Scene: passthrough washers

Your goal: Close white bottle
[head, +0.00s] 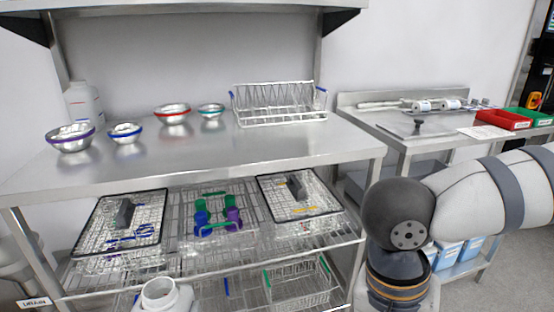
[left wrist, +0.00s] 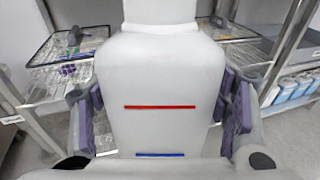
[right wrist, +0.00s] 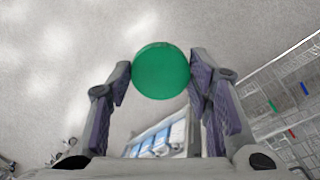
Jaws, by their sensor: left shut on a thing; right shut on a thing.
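The white bottle (left wrist: 165,75), with a red line and a blue line on its side, fills the middle of the left wrist view. My left gripper (left wrist: 160,90) is shut on its body. The bottle's uncapped, open neck (head: 160,292) shows at the bottom of the head view; the rest is cut off. My right gripper (right wrist: 160,75) is shut on a round green cap (right wrist: 161,71), held between its fingertips. Neither gripper shows in the head view, so how far the cap is from the bottle neck cannot be told.
A steel table (head: 215,150) carries another white bottle (head: 84,103), several metal bowls (head: 173,115) and a wire basket (head: 280,105). Wire trays (head: 120,225) stand on its lower shelf. A second counter (head: 420,130) at right holds red (head: 503,120) and green bins.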

